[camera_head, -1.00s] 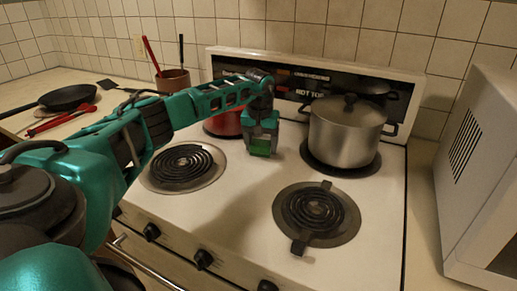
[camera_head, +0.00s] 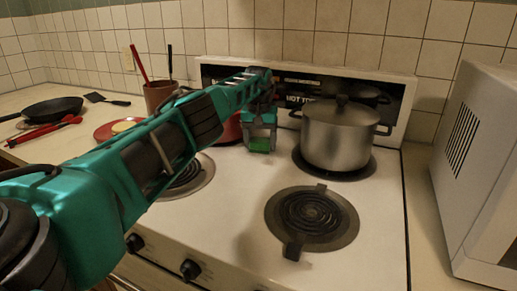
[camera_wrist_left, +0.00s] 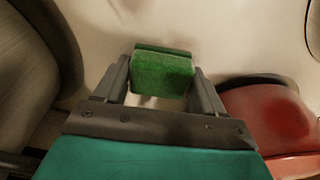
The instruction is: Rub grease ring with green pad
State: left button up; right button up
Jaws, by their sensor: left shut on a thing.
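My left gripper (camera_head: 260,143) is shut on the green pad (camera_head: 260,146), over the white stovetop between the red pot and the steel pot. In the left wrist view the green pad (camera_wrist_left: 163,72) sits between the two dark fingers of the gripper (camera_wrist_left: 160,80), with its broad face showing. Pale stovetop lies close beyond it; I cannot tell whether the pad touches it. I cannot clearly make out the grease ring; the stovetop (camera_head: 225,220) shows only brownish shading. My right gripper is not in view.
A lidded steel pot (camera_head: 337,135) stands right of the gripper on the back right burner. A red pot (camera_wrist_left: 270,115) is close on the other side. The front right burner (camera_head: 312,218) is bare. A white appliance (camera_head: 485,170) stands at right.

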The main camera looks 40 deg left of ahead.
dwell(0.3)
pick_arm(q)
notch_tip(320, 180, up, 6)
jog(key=p, duration=0.6)
notch_tip(320, 180, up, 3)
jog(key=p, duration=0.2)
jog(key=shift+p, duration=0.4)
dwell(0.5)
